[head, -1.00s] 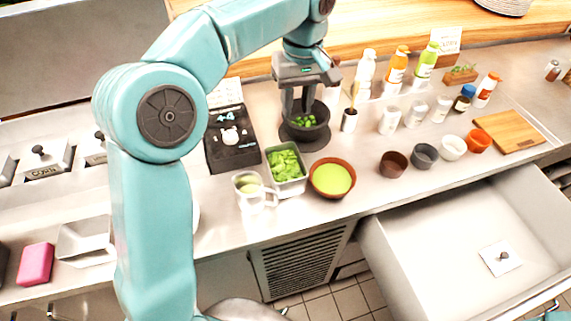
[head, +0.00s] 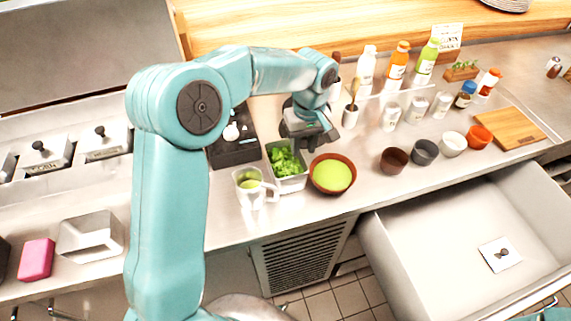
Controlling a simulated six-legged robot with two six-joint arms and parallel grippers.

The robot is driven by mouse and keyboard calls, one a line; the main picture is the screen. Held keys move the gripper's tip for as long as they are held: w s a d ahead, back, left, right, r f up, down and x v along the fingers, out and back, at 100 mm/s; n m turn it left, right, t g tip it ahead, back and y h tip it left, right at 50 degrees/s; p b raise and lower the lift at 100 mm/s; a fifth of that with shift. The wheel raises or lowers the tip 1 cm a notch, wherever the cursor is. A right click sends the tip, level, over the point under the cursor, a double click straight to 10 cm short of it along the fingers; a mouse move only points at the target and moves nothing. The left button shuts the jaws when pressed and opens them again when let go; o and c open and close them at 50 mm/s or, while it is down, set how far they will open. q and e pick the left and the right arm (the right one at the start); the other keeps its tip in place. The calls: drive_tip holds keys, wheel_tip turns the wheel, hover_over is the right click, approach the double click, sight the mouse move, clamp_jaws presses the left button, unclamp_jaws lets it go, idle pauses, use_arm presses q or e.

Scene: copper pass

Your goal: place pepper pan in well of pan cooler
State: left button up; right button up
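The pepper pan (head: 289,183) is a small pale rectangular pan of chopped green pieces, standing on the steel counter near the middle. My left gripper (head: 309,146) points down just beyond its right back corner. The gripper hides the dark round bowl behind it, and its finger gap is unclear. I cannot tell whether it touches the pan. The pan cooler (head: 75,187) is at the left, with knobbed lids over its wells. My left arm covers part of the counter between them. My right gripper is out of view.
A clear jug (head: 250,188) stands close to the pan's left, and a brown bowl of green liquid (head: 332,174) close to its right. A black scale (head: 233,152) is behind. An empty metal pan (head: 88,238) and pink block (head: 36,259) lie at left. An open drawer (head: 455,240) is at right.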

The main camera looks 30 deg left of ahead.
use_arm(q)
wheel_tip(320, 180, down, 3)
drive_tip(key=shift+r, duration=0.2)
clamp_jaws()
drive_tip(key=shift+r, duration=0.1)
idle(1.2)
